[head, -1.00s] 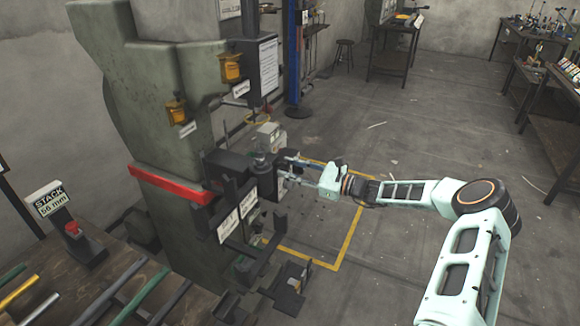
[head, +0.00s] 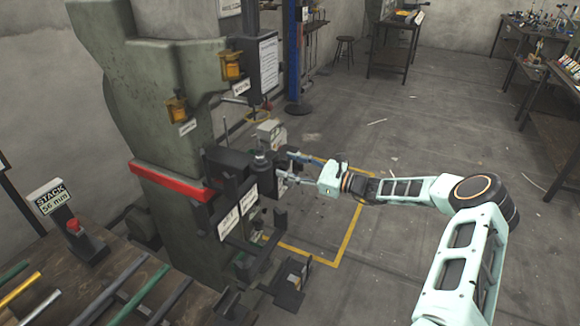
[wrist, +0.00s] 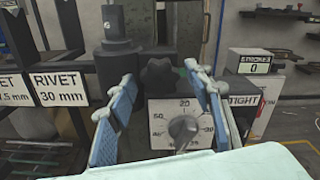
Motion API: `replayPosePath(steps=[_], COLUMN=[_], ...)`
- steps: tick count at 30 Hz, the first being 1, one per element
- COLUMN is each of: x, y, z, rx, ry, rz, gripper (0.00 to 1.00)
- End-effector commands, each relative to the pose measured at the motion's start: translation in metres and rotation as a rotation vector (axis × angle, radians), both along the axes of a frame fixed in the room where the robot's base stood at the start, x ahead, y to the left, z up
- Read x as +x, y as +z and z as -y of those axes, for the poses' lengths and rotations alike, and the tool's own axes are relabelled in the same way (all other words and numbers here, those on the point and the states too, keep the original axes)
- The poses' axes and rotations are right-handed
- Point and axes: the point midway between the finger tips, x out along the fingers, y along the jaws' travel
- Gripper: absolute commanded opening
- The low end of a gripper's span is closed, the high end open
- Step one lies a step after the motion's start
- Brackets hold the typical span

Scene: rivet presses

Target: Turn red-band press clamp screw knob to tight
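The press with the red band (head: 170,183) stands left of centre in the head view, a tall grey-green machine. In the wrist view its black lobed knob (wrist: 160,76) faces me, at the upper middle, above a white dial plate (wrist: 158,108) with a grey pointer (wrist: 183,127). A TIGHT label (wrist: 244,101) is to the right of the dial. My gripper (wrist: 162,74) is open; its two blue-padded fingers are on either side of the knob, with gaps showing. In the head view my gripper (head: 288,167) is at the press front, where the knob cannot be made out.
A black post (wrist: 116,42) rises left of the knob, near RIVET labels (wrist: 58,90). A STROKES counter (wrist: 253,64) is at right. A bench (head: 85,285) with coloured rods is at the lower left.

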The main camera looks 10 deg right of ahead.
Motion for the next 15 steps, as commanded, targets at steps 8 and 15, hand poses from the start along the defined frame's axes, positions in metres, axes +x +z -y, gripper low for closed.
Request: replayPosePath(steps=[8, 15], x=[-0.001, -0.022], y=[0.000, 0.000], z=[0.002, 0.033], rx=[-0.001, -0.004], ry=[-0.001, -0.005], rz=[0.000, 0.000], gripper=[0.47, 0.47])
